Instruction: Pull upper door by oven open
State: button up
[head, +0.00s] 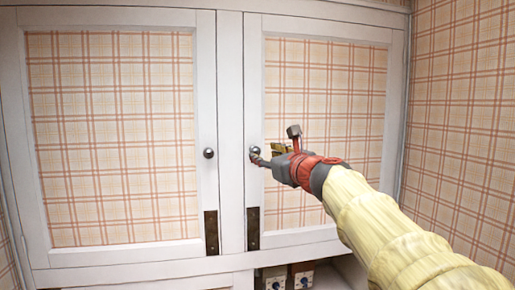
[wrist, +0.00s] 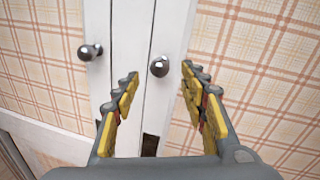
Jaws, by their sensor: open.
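Two white-framed doors with plaid panels fill the head view: a left door (head: 115,130) and a right door (head: 325,120). Both look closed. Each has a round metal knob near the middle gap, the left knob (head: 209,153) and the right knob (head: 255,151). My gripper (head: 274,145) is open in front of the right door, one finger at the right knob. In the wrist view the right knob (wrist: 159,66) appears between the spread fingertips of my gripper (wrist: 159,74), near their ends. Contact cannot be told. The left knob (wrist: 90,51) is outside the left finger.
Dark metal plates (head: 211,232) sit low on the doors' inner edges. Below the right door is an open recess with small boxes bearing dials (head: 303,278). A plaid wall (head: 460,130) stands close on the right.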

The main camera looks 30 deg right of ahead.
aim_at(257, 152)
jog(key=w, duration=0.6)
jog(key=shift+d+f+p, duration=0.1)
jog(key=shift+d+p, duration=0.1)
jog(key=shift+p, duration=0.2)
jog(key=shift+c, duration=1.3)
jog(key=c, duration=0.7)
grip_shut()
